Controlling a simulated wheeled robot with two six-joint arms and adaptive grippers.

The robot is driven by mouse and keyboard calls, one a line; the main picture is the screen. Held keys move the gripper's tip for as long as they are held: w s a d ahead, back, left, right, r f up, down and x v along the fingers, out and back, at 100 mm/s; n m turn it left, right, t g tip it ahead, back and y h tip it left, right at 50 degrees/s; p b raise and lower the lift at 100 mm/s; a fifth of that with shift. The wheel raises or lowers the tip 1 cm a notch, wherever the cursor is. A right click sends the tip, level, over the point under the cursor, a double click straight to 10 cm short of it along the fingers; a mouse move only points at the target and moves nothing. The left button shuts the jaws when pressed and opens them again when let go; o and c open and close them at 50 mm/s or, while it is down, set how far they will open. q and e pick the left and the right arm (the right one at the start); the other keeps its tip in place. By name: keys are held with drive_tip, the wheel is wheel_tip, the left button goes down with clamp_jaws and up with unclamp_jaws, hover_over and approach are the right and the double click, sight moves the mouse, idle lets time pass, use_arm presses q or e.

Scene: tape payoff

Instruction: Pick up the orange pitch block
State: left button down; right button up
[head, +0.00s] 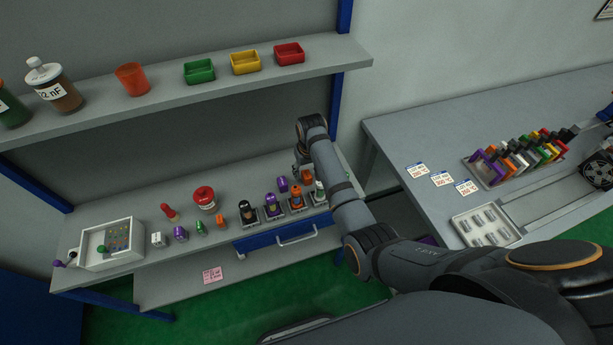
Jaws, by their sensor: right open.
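A small orange block (221,222) stands on the lower shelf, at the right end of a row with a green block (200,227), a purple block (180,233) and a white block (158,239). Another orange piece (307,176) is near my right gripper, among dark holders; I cannot tell for certain which is the pitch block. My right gripper (299,172) is open and points down over the right part of the shelf, partly hidden by its own wrist. It is right of the row and apart from it. My left gripper is out of view.
Dark-bodied items in holders (271,206) stand between the row and my right arm. A red tin (204,198) and a red-handled stamp (169,212) stand behind the row. An upper shelf (220,90) overhangs. A control box (110,244) is at left.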

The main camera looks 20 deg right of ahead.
drive_tip(key=shift+w+d+f, duration=0.1)
drive_tip(key=shift+w+f, duration=0.1)
drive_tip(key=shift+f, duration=1.15)
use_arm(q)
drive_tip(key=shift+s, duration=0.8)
use_arm(e)
drive_tip(key=shift+r, duration=0.1)
clamp_jaws()
